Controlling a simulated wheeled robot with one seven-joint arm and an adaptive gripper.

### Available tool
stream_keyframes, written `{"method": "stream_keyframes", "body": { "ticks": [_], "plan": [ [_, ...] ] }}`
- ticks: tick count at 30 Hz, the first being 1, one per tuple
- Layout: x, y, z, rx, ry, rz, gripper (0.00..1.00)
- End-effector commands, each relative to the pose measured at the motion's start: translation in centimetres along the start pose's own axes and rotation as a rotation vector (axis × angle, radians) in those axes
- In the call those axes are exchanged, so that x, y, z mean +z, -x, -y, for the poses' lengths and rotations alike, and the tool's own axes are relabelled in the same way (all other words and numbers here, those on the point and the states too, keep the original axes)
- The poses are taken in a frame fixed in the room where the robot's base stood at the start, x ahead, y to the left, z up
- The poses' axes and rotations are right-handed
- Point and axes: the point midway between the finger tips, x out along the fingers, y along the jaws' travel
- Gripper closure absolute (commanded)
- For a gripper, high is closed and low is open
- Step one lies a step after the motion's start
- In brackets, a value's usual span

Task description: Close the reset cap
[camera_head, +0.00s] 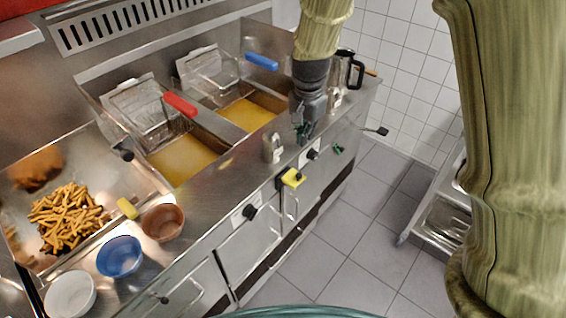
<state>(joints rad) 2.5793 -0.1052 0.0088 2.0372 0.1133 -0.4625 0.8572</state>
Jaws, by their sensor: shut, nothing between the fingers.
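A small yellow part (292,178) sticks out from the front panel of the fryer counter, beside a dark fitting. It looks like the reset cap, standing out from the panel, but its hinge is too small to make out. My gripper (303,138) points down over the counter's front edge, above and slightly right of the yellow part and apart from it. Its fingers are small and dark here and look shut and empty. A small green part (338,149) sits on the panel to the right; I cannot tell what it is.
Black knobs (250,212) line the front panel. A metal shaker (273,148) stands near the counter edge, left of my gripper. Fry baskets with a red handle (180,104) and a blue handle (262,62) sit behind. Bowls (120,256) stand front left. The tiled floor (350,235) is clear.

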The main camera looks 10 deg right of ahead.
Motion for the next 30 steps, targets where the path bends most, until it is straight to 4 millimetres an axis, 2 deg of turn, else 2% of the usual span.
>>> {"method": "stream_keyframes", "body": {
  "ticks": [3, 8, 30],
  "plan": [
    [0.0, 0.0, -0.2, 0.009, -0.026, 0.007, 1.00],
    [0.1, -1.1, -0.1, 0.009, -0.024, 0.008, 1.00],
    [0.2, -9.2, -0.1, 0.008, -0.020, 0.008, 1.00]
  ]
}}
